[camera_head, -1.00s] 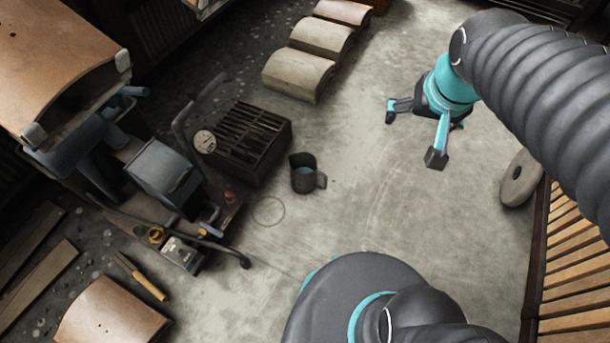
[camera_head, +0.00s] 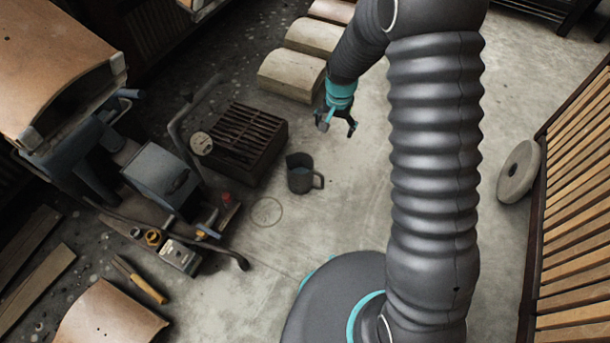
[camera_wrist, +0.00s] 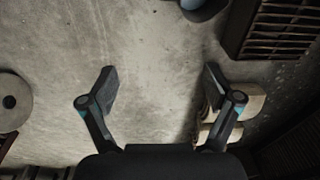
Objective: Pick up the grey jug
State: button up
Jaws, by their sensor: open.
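The grey jug (camera_head: 301,173) stands upright on the concrete floor in the head view, with its handle toward the right. In the wrist view only a part of the jug (camera_wrist: 203,9) shows, cut off by the top edge. My gripper (camera_head: 337,124) is up and to the right of the jug in the head view, apart from it. In the wrist view my gripper (camera_wrist: 160,84) has its two fingers wide apart with bare floor between them. It holds nothing.
A dark slatted box (camera_head: 246,142) stands close to the left of the jug. Curved pale blocks (camera_head: 292,74) lie behind my gripper. A round stone disc (camera_head: 519,171) leans near the slatted wooden fence (camera_head: 575,200) at right. Floor right of the jug is clear.

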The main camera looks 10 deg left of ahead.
jog(key=g, duration=0.1)
send_over(317, 174)
jog(key=w, duration=0.1)
notch_tip(317, 174, down, 12)
jog(key=f, duration=0.1)
jog(key=shift+m, duration=0.3)
jog(key=f, duration=0.8)
jog(key=shift+d, duration=0.35)
jog(key=shift+s+a+f, duration=0.15)
jog(key=shift+f, duration=1.3)
jog(key=shift+s+a+f, duration=0.1)
jog(key=shift+s+f, duration=0.05)
jog(key=shift+f, duration=1.25)
grip_shut()
